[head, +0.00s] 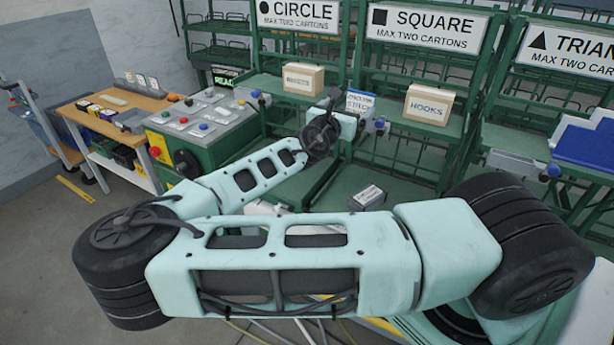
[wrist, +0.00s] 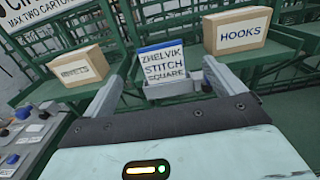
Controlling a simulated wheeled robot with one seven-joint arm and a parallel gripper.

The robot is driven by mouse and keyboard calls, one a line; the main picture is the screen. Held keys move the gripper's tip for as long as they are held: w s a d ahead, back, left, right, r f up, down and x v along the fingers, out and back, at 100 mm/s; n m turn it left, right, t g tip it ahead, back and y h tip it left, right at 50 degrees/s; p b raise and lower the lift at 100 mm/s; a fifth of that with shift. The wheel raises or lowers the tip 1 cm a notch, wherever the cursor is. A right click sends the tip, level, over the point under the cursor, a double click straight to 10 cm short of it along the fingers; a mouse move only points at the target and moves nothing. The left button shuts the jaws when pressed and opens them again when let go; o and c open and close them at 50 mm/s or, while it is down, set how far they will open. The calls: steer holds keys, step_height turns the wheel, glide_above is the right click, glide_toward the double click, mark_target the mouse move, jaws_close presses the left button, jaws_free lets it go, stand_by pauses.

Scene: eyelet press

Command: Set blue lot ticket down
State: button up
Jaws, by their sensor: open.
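The blue lot ticket (wrist: 164,64) has a blue top band and a white face reading "ZHELVIK STITCH SQUARE". It stands upright in a pale grey holder (wrist: 157,91) at the front edge of the green shelf. In the head view the ticket (head: 361,103) shows beyond my wrist, below the SQUARE sign. My gripper (wrist: 164,76) is open, with one finger on each side of the ticket and visible gaps between them. The ticket's lower edge sits down in the holder. My wrist hides part of the holder in the head view.
A carton (wrist: 75,67) stands left of the ticket; the HOOKS carton (wrist: 236,34) stands right. A green control console (head: 205,130) with buttons and a wooden-topped bench (head: 110,110) are at left. A small dark box (head: 367,197) lies below the shelf.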

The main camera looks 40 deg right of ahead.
steer(key=s+a+f+m+g+y, duration=0.2)
steer(key=s+f+m+g+y, duration=0.15)
steer(key=f, duration=0.45)
steer(key=s+a+f+m+g+y, duration=0.25)
steer(key=s+f, duration=0.25)
steer(key=f, duration=0.3)
steer(key=s+a+f+m+g+y, duration=0.1)
steer(key=s+a+f+m+y, duration=0.1)
steer(key=a, duration=0.3)
steer(key=s+a+f+m+y, duration=0.2)
steer(key=a+y, duration=0.1)
steer(key=a, duration=0.2)
steer(key=s+a+r+m+g+y, duration=0.1)
steer(key=s+a+r+y, duration=0.2)
steer(key=a, duration=0.6)
steer(key=s+a+r+m+y, duration=0.2)
steer(key=a+r, duration=0.2)
steer(key=a, duration=0.4)
steer(key=s+a+r, duration=0.3)
steer(key=s+r, duration=0.1)
steer(key=r, duration=0.2)
steer(key=s+a+r+m+t+y, duration=0.1)
steer(key=s+a+r, duration=0.2)
steer(key=r, duration=0.4)
steer(key=shift+s+a+r+m, duration=0.15)
steer(key=shift+s+r+m, duration=0.15)
steer(key=shift+s, duration=0.45)
